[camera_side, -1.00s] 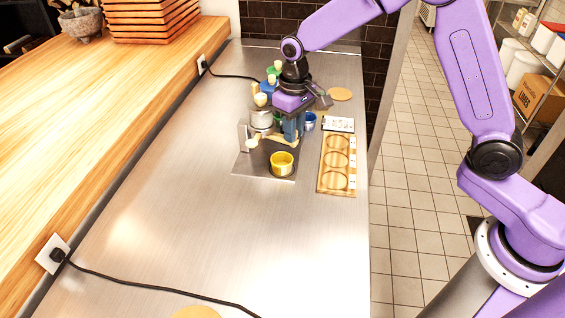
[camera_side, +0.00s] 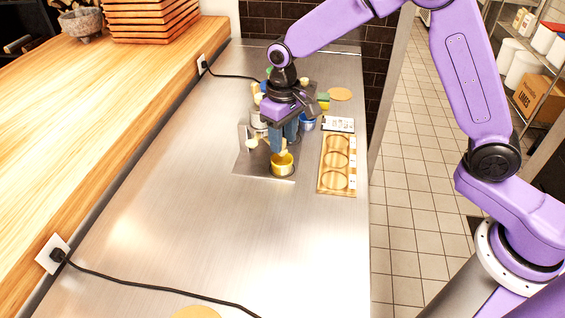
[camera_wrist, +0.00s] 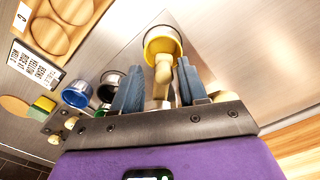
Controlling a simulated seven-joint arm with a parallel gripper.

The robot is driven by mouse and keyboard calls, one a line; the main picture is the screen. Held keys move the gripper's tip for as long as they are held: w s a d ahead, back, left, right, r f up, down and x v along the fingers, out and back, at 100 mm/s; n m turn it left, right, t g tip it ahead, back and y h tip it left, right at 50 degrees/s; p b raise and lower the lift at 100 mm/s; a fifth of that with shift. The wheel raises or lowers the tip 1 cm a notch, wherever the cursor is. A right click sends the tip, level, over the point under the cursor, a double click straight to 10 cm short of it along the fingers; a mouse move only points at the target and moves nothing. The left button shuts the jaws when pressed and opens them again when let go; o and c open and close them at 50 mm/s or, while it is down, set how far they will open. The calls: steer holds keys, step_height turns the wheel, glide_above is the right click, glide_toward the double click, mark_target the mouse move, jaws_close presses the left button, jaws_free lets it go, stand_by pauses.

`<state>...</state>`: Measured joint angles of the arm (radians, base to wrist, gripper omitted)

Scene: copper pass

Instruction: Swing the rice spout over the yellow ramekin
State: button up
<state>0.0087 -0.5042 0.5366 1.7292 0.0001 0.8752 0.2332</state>
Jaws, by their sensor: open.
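The yellow ramekin (camera_side: 282,166) stands on the metal plate at its near right corner; the wrist view shows it (camera_wrist: 176,44) at top centre. A pale wooden piece with a rounded knob, apparently the rice spout (camera_wrist: 163,72), lies between my fingers and overlaps the ramekin's rim in the wrist view. My gripper (camera_side: 283,146) points down just behind the ramekin, its blue fingers apart on either side of the pale piece. It also shows in the wrist view (camera_wrist: 158,78). Whether a finger touches the piece cannot be told. The spout's far end is partly hidden by my gripper.
A blue ramekin (camera_wrist: 77,94) and a dark-rimmed metal pot (camera_wrist: 110,80) sit close beside the fingers. A wooden board with round recesses (camera_side: 323,173) lies to the right, with a printed card (camera_side: 339,124) behind it.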

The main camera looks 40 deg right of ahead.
steer(key=shift+r, duration=0.1)
steer(key=shift+r, duration=2.9)
steer(key=shift+s, duration=0.15)
steer(key=s+d+n, duration=0.3)
steer(key=s+d, duration=0.1)
steer(key=s, duration=0.6)
steer(key=s+d+n, duration=0.3)
steer(key=s+d, duration=0.2)
steer(key=s, duration=0.6)
steer(key=s+d+n, duration=0.3)
steer(key=s+d, duration=0.1)
steer(key=s, duration=0.6)
steer(key=shift+s+d+r+n, duration=0.2)
steer(key=shift+s+n, duration=0.1)
